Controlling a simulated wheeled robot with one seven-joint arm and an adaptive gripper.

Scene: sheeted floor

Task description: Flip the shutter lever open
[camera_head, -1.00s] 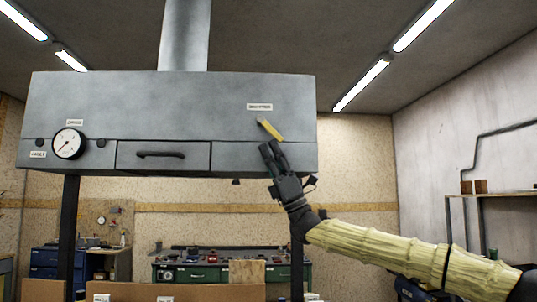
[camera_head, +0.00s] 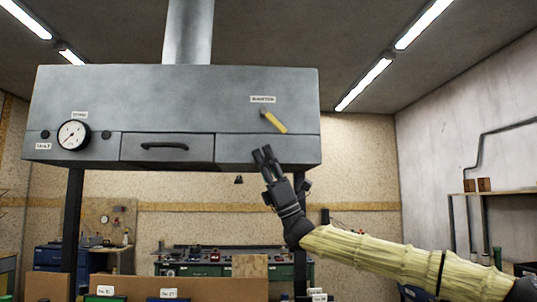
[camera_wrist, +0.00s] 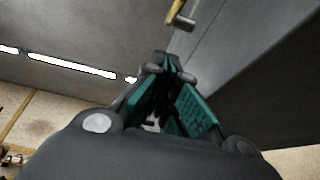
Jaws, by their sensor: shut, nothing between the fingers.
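The shutter lever (camera_head: 273,122) is a yellow handle on a grey pivot, on the right part of the grey metal hood's front (camera_head: 200,100). It slants down to the right from its pivot, below a small white label (camera_head: 263,99). In the wrist view the lever (camera_wrist: 178,17) shows at the top, partly cut off. My gripper (camera_head: 263,152) is shut and empty, its fingers pointing up in front of the hood's lower right edge. It is below the lever and apart from it. In the wrist view the gripper (camera_wrist: 169,70) shows its green inner pads.
A round gauge (camera_head: 73,135) with dark knobs sits at the hood's left. A drawer with a dark handle (camera_head: 164,146) is in the middle. A shelf (camera_head: 505,190) stands at the far right. The space right of the hood is free.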

